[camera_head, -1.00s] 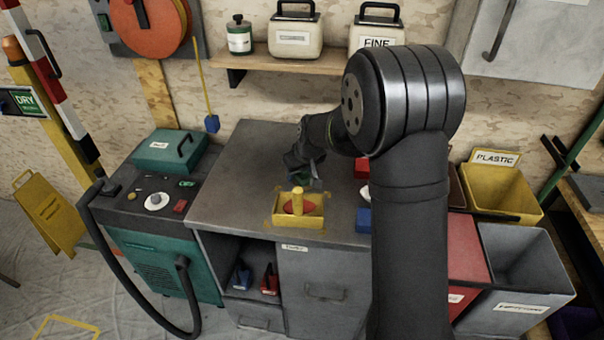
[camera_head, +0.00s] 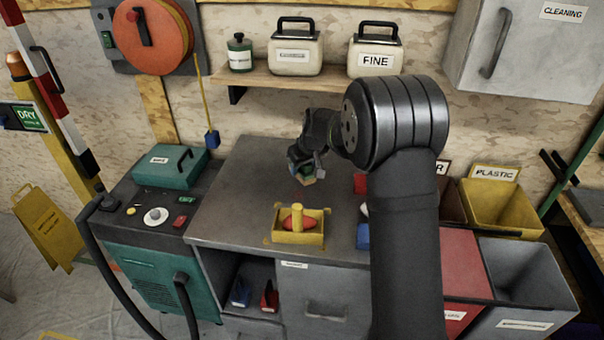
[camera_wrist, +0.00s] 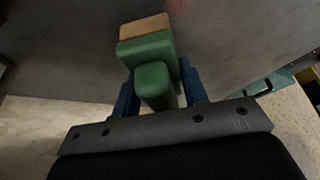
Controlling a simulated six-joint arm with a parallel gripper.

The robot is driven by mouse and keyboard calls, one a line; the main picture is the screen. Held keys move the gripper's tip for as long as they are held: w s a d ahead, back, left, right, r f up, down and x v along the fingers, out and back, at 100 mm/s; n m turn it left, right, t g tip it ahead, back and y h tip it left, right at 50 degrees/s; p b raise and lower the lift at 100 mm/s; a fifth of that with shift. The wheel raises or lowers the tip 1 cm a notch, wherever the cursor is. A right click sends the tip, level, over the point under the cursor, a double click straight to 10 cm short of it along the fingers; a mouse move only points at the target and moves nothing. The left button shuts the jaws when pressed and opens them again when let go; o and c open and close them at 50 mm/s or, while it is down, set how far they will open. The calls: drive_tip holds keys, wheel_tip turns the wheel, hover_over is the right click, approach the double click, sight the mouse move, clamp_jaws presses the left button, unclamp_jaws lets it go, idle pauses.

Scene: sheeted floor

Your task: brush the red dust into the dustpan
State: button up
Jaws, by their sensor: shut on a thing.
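My gripper (camera_wrist: 160,92) is shut on a green brush (camera_wrist: 150,58) with a tan end, between blue fingers. In the head view, my gripper and the brush (camera_head: 307,178) are over the rear part of the grey bench. A shallow yellow tray (camera_head: 312,241) with an upright yellow grip sits on the bench, nearer the front; I take it for the dustpan. A red patch (camera_head: 287,223) shows inside it. The wrist view has only a faint reddish tint near the top of the bench surface; I cannot make out separate dust.
A blue block (camera_head: 363,236) and a red block (camera_head: 361,183) stand on the bench to the right, partly behind my arm. A teal case (camera_head: 170,167) is on the machine at left. A shelf (camera_head: 270,80) with containers is above. Bare bench (camera_head: 235,205) lies left of the tray.

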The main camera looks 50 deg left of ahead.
drive_tip(key=shift+r, duration=2.55)
drive_tip(key=shift+w+d, duration=0.2)
drive_tip(key=shift+w, duration=0.2)
drive_tip(key=w+d+r+m+t, duration=0.1)
drive_tip(key=w+d, duration=0.6)
drive_tip(key=w, duration=0.3)
drive_tip(key=w+d+m, duration=0.1)
drive_tip(key=w+d, duration=0.5)
drive_tip(key=w, duration=0.3)
drive_tip(key=w+d+f+m+t+h, duration=0.1)
drive_tip(key=w+d+f+m, duration=0.25)
drive_tip(key=d, duration=0.55)
drive_tip(key=w+d+f+m, duration=0.2)
drive_tip(key=w+d, duration=0.3)
drive_tip(key=d, duration=0.4)
drive_tip(key=d+f+m+h, duration=0.1)
drive_tip(key=d+f+m, duration=0.2)
drive_tip(key=d, duration=0.7)
drive_tip(key=s+d+f+m+t+h, duration=0.1)
drive_tip(key=d+f+m, duration=0.2)
drive_tip(key=d, duration=0.8)
drive_tip(key=s+d+f+m+t+h, duration=0.1)
drive_tip(key=d+f+m, duration=0.2)
drive_tip(key=d, duration=0.8)
drive_tip(key=shift+s, duration=0.15)
drive_tip(key=shift+r+m, duration=0.1)
drive_tip(key=shift+m, duration=0.15)
